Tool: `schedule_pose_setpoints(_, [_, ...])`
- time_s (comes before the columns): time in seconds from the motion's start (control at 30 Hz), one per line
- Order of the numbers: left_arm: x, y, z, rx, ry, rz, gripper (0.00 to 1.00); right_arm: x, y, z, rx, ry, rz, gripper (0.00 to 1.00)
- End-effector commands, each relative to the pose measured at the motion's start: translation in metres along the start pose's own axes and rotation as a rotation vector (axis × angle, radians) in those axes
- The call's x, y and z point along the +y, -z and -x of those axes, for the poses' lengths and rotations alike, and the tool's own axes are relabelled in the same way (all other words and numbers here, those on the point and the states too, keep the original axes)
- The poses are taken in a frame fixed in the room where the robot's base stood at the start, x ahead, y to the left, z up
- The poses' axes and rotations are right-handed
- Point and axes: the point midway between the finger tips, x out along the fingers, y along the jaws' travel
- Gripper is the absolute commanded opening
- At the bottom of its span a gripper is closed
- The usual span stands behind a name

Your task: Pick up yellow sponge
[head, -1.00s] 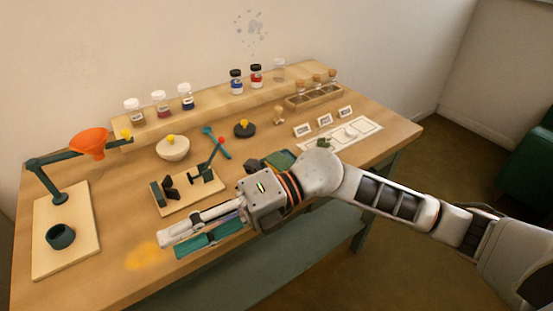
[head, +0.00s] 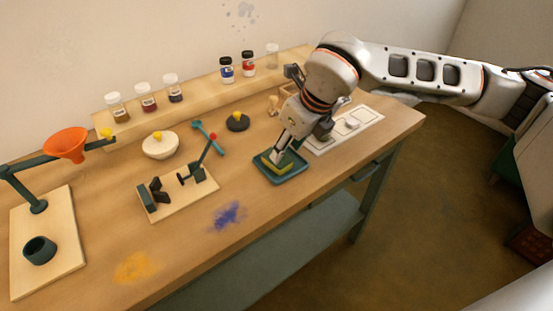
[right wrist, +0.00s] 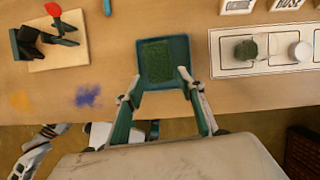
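The sponge (head: 272,168) lies in a dark teal tray (head: 290,178) near the table's front edge. Its side looks yellow in the head view. In the right wrist view its green, rough top (right wrist: 156,62) shows inside the tray (right wrist: 178,50). My right gripper (head: 277,156) points down over the sponge in the head view and hides part of it. Whether the fingertips touch anything cannot be told.
A wooden stand with dark clamps and a red-knobbed lever (head: 165,207) stands left of the tray. A white marked card (head: 368,115) lies to its right. Blue powder (head: 228,215) and yellow powder (head: 133,267) stain the front. Jars line the back shelf.

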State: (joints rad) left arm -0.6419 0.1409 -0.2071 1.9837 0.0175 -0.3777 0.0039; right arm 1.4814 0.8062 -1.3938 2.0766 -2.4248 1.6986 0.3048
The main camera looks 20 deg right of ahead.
Motion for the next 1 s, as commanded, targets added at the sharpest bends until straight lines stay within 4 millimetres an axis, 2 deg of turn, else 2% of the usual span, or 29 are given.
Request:
schedule_pose_setpoints(0.17, [0.0,0.0,0.0,0.001,0.0,-0.001,0.4,0.001,-0.001,-0.013,0.002,-0.003,0.0,0.39])
schedule_pose_setpoints(0.4, [0.0,-0.001,-0.001,0.001,0.0,-0.001,0.4,0.0,-0.005,-0.047,0.003,-0.004,0.0,0.39])
schedule_pose_setpoints(0.5, [0.0,-0.001,-0.001,0.001,0.001,-0.001,0.4,0.0,-0.006,-0.056,0.002,-0.003,0.0,0.39])
schedule_pose_setpoints(0.7, [-0.001,0.001,-0.001,0.002,0.002,-0.002,0.4,0.0,-0.006,-0.056,0.0,-0.003,0.001,0.39])
schedule_pose_setpoints(0.8, [-0.001,0.001,-0.001,0.003,0.002,-0.002,0.4,0.0,-0.006,-0.056,0.0,-0.003,0.001,0.28])
schedule_pose_setpoints(1.0, [-0.001,0.001,-0.001,0.003,0.002,-0.002,0.4,0.0,-0.006,-0.056,0.0,-0.003,0.001,0.28])
